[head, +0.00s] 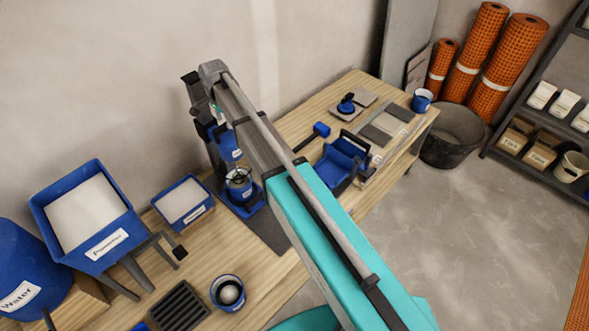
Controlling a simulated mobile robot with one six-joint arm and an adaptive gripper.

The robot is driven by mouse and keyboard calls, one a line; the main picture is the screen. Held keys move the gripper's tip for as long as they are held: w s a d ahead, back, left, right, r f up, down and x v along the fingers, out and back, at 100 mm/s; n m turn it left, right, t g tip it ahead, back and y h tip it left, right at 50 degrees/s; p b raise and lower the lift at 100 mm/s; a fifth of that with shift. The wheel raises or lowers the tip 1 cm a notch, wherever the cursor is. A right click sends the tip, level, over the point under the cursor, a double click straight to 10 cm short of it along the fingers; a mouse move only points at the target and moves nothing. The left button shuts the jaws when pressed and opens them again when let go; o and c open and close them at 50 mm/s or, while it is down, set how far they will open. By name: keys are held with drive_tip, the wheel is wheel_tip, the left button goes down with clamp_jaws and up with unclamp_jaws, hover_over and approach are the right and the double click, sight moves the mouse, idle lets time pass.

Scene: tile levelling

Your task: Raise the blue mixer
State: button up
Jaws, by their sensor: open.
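The blue mixer (229,147) is on a dark upright stand with a blue base at the back of the wooden bench, near the wall. A cup (238,184) with a blue band stands on the base below the mixer head. My arm crosses the middle of the view from the lower right and bends at its far end above the stand. My gripper (216,116) is open and shows only in small part, close to the upper part of the mixer. My arm hides its fingers, so I cannot tell whether they touch the mixer.
Left of the mixer are a blue bin of white powder (122,236), a smaller blue box (201,213) and a blue water tank (12,245). A blue-rimmed cup (227,306) stands in front.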

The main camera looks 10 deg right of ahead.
drive_tip(key=shift+r+p, duration=3.7)
drive_tip(key=shift+r, duration=0.3)
drive_tip(key=s+d+f+n+b, duration=0.9)
drive_tip(key=s+d+f+b, duration=0.8)
drive_tip(key=s+d, duration=0.3)
drive_tip(key=shift+s+f, duration=0.2)
drive_tip(key=shift+s, duration=0.1)
drive_tip(key=shift+r, duration=0.1)
drive_tip(key=w+a+r+m+p, duration=0.9)
drive_tip(key=w+a+r+p, duration=1.1)
drive_tip(key=r+p, duration=0.1)
drive_tip(key=shift+w+r, duration=0.25)
drive_tip(key=shift+w, duration=0.05)
drive_tip(key=shift+f, duration=0.15)
